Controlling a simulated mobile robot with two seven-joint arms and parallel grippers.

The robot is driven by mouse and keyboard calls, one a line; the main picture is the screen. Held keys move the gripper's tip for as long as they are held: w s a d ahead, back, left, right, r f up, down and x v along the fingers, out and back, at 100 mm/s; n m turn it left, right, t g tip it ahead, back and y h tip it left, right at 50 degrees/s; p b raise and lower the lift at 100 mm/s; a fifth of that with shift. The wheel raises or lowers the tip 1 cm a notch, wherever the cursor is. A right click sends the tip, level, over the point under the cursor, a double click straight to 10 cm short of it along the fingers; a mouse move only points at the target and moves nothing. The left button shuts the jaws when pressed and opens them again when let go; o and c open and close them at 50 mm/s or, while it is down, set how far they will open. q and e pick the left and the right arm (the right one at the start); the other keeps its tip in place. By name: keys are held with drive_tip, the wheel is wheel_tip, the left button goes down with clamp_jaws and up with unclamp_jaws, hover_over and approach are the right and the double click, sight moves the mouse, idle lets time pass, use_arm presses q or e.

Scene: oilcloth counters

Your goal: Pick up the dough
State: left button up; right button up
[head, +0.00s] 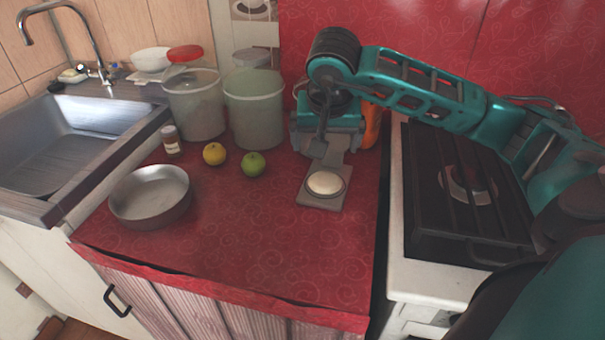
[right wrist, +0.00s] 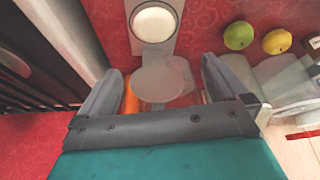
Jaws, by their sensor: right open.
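The dough (head: 325,183) is a pale, flat round lump on a grey board-like device (head: 307,197) on the red counter. In the right wrist view the dough (right wrist: 154,23) lies at the top, beyond the fingertips, on the device's grey plate (right wrist: 137,49). My right gripper (head: 318,148) hangs just behind the dough, apart from it. In the right wrist view the gripper's jaws (right wrist: 160,72) are wide apart, with a round grey part of the device (right wrist: 160,84) showing between them. My left gripper is not in view.
A lime (head: 253,164), a lemon (head: 214,153) and a metal pan (head: 150,197) stand left of the device. Two canisters (head: 254,110) are behind. An orange object (head: 372,122) is beside my gripper. A stove (head: 425,215) stands right; the front counter is clear.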

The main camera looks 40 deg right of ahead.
drive_tip(key=b, duration=0.1)
hover_over(325, 176)
drive_tip(key=s+a, duration=0.2)
wheel_tip(325, 176, down, 7)
drive_tip(key=shift+r, duration=0.1)
drive_tip(key=x, duration=0.4)
drive_tip(key=shift+s+b, duration=0.15)
drive_tip(key=shift+b, duration=0.2)
drive_tip(key=shift+d+f, duration=0.25)
drive_tip(key=shift+f, duration=0.35)
drive_tip(key=shift+c, duration=0.5)
drive_tip(key=c, duration=1)
drive_tip(key=shift+c, duration=0.2)
drive_tip(key=shift+r, duration=0.15)
